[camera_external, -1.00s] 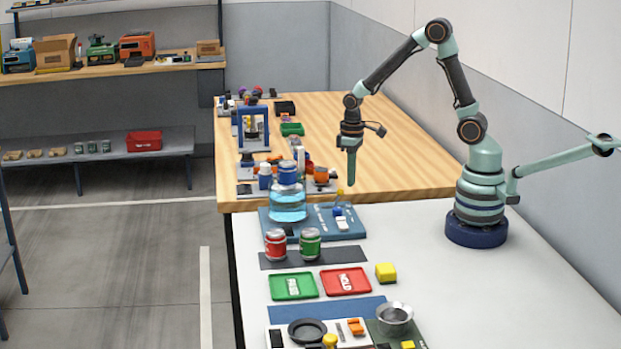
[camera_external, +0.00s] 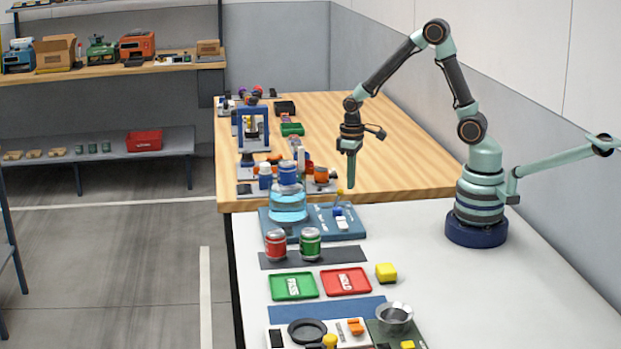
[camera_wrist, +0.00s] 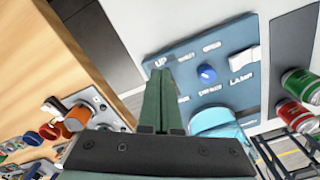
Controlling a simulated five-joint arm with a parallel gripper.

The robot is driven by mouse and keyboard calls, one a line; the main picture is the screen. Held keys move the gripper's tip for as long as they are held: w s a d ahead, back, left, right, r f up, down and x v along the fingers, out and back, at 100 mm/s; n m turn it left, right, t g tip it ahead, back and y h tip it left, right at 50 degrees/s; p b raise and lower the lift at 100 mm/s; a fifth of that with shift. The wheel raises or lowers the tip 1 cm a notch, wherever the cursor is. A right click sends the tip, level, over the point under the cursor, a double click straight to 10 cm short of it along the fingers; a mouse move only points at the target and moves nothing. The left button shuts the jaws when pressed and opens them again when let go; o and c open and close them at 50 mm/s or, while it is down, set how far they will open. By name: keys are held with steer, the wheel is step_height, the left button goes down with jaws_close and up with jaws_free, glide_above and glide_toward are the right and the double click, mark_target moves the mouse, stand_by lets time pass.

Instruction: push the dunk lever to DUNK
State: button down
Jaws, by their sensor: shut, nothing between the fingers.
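The blue dunk station panel (camera_external: 270,232) lies near the top left of the white table and also shows in the wrist view (camera_wrist: 190,50). A small lever with a yellow tip (camera_external: 340,191) stands on it, above a blue part (camera_external: 337,210). In the wrist view a round blue knob (camera_wrist: 207,73) sits among white labels, several too blurred to read. A clear tank of blue liquid (camera_external: 288,205) stands at the panel's left. My gripper (camera_external: 351,185) is shut and empty, pointing down close to the yellow tip in the picture; contact cannot be told. Its fingers (camera_wrist: 160,80) cover part of the panel's edge.
A red can (camera_external: 276,245) and a green can (camera_external: 310,244) stand in front of the panel.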

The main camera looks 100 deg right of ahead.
mark_target(351, 206)
steer(key=shift+f, duration=1.55)
